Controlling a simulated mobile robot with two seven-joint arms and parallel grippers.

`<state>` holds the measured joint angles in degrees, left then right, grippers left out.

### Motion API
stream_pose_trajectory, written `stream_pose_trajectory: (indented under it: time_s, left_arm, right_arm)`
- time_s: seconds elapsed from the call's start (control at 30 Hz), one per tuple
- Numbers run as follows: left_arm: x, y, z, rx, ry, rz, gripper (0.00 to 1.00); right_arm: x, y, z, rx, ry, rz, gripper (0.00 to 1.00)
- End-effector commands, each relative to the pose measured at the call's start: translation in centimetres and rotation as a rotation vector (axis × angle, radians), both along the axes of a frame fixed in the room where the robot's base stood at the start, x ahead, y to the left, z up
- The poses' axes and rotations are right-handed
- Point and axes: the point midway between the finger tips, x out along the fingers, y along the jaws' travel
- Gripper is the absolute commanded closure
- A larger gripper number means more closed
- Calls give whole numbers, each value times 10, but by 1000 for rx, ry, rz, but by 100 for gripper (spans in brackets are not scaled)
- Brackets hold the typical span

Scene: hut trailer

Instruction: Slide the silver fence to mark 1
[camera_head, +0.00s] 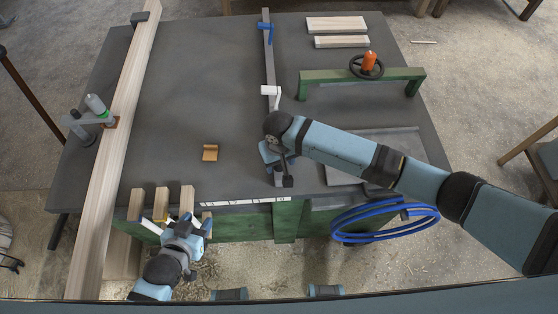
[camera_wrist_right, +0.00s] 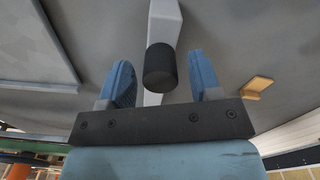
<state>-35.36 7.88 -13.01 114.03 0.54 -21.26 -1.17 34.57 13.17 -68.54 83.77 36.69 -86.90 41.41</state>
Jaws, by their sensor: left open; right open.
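The silver fence (camera_head: 269,55) is a long grey bar running from the far edge of the dark table to its front edge. A white strip with tick marks (camera_head: 245,201) lies along the front edge; its numbers are too small to read. My right gripper (camera_head: 280,168) is over the fence's near end and partly hides it. In the right wrist view the fence (camera_wrist_right: 165,22) carries a black knob (camera_wrist_right: 160,68), which sits between my open fingers with gaps at both sides. My left gripper (camera_head: 187,229) is open and empty at the front edge, by upright wooden blocks.
A long wooden board (camera_head: 117,130) lies along the table's left side. A green frame (camera_head: 361,76) with a black handwheel (camera_head: 367,67) stands at the right. A small tan block (camera_head: 210,152) lies left of the fence. Blue hoops (camera_head: 385,207) hang at the front right.

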Motion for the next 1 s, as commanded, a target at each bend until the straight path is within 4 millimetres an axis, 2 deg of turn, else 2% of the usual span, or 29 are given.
stream_pose_trajectory:
  time_s: [0.1,0.37,0.47,0.63,0.77,0.83,1.0]
  left_arm:
    - [0,0,0,0,1,0,52]
    - [0,0,0,0,1,-1,52]
    - [0,-1,0,-1,1,0,52]
    - [-1,-1,0,-2,1,-1,52]
    - [-1,-1,1,-2,1,-1,52]
    - [-1,-1,3,-2,1,-1,52]
    - [-1,-2,13,-2,0,1,52]
  right_arm:
    - [0,0,-6,0,0,0,42]
    - [0,0,-8,0,-1,1,42]
    - [0,0,-8,0,0,0,60]
    - [0,0,-7,0,0,0,100]
    - [0,2,-7,0,0,0,100]
    - [-1,9,-6,1,-1,1,100]
    - [-3,44,-5,4,3,2,100]
